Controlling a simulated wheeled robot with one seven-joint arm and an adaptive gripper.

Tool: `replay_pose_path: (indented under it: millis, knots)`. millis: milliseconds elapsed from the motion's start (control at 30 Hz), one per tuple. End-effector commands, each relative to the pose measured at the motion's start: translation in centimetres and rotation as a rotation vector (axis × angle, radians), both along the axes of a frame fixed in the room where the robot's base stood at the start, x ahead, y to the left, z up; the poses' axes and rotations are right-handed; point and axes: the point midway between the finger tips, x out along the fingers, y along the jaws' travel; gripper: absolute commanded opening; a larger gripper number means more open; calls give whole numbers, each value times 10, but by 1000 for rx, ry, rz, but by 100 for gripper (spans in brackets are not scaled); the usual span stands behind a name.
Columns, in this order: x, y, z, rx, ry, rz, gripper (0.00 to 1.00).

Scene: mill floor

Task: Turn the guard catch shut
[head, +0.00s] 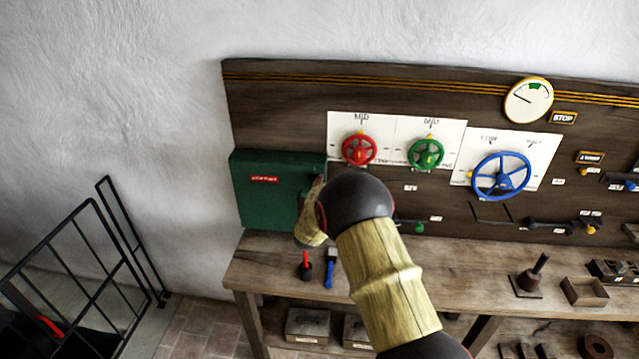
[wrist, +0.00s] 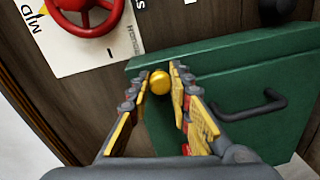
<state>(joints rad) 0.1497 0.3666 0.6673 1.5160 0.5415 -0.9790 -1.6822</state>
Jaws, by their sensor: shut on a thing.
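The green guard (head: 275,200) is a box-like cover at the left end of the dark panel, with a small red label. In the wrist view, the guard (wrist: 225,75) carries a dark bar handle (wrist: 250,106). A round yellow knob (wrist: 160,83), apparently the guard catch, sits at the guard's edge. My gripper (wrist: 160,72) is shut on the knob, one finger on each side of it. In the head view, my gripper (head: 318,190) is at the guard's right edge, and my arm hides the catch. The catch's angle is hard to tell.
A red handwheel (head: 359,149) is close to the right, also in the wrist view (wrist: 85,12). A green handwheel (head: 425,153) and a blue one (head: 501,176) are further right. The wooden bench (head: 260,262) runs below. A black railing (head: 95,260) stands at left.

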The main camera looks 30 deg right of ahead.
Motion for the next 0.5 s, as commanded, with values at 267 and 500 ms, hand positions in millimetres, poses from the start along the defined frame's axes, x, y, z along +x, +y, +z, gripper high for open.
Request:
replay_pose_path:
  millis: [267,500]
  knots:
    - [0,1,0,-32,23,2,0]
    - [0,1,-1,-33,24,2,0]
